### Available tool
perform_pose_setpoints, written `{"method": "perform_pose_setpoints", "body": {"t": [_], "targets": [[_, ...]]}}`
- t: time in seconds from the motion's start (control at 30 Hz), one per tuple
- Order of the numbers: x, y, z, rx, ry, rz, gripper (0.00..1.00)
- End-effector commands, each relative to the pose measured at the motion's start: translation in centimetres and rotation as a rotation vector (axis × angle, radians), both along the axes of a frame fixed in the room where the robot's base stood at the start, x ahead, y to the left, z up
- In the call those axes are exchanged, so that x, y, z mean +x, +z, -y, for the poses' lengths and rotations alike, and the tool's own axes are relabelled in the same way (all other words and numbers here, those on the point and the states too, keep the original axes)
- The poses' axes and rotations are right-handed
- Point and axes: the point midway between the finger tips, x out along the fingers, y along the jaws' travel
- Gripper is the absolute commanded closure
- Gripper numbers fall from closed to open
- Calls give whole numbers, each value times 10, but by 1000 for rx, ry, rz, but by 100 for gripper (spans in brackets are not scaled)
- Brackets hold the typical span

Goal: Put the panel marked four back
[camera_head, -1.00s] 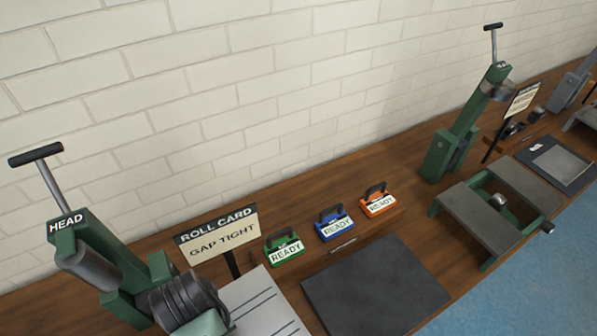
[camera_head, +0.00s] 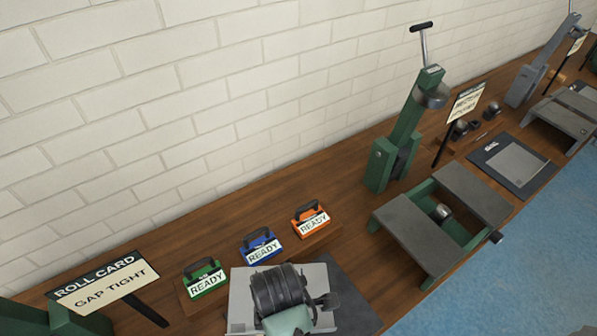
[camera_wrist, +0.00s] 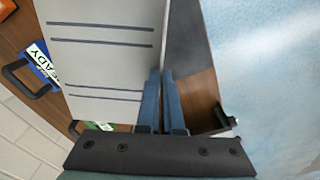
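A pale grey panel with dark parallel lines (camera_wrist: 100,62) fills much of the wrist view. In the head view the panel (camera_head: 242,300) is over the dark mat (camera_head: 352,305), partly covered by my dark wrist. No number four is readable on it. My gripper (camera_wrist: 161,75) has its two blue fingers close together at the panel's right edge and appears shut on it. The fingertips are hidden in the head view. I cannot tell whether the panel touches the mat.
Green (camera_head: 205,280), blue (camera_head: 262,247) and orange (camera_head: 310,219) blocks marked READY stand behind the panel. A ROLL CARD sign reading GAP TIGHT (camera_head: 105,285) is at left. A green lever machine (camera_head: 400,150) and a green-framed bench (camera_head: 410,230) stand to the right.

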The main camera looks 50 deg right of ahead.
Motion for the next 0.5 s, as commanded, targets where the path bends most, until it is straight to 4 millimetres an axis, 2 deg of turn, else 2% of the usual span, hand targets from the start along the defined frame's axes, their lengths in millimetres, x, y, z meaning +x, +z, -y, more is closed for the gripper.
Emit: {"method": "perform_pose_setpoints", "body": {"t": [0.03, 0.2, 0.33, 0.5], "targets": [[-11, 0, 11, -4, 61, 1, 100], [-43, -4, 38, -15, 283, 1, 100], [-60, -5, 51, -24, 406, -2, 100], [-72, -8, 59, -27, 487, -6, 100]]}}
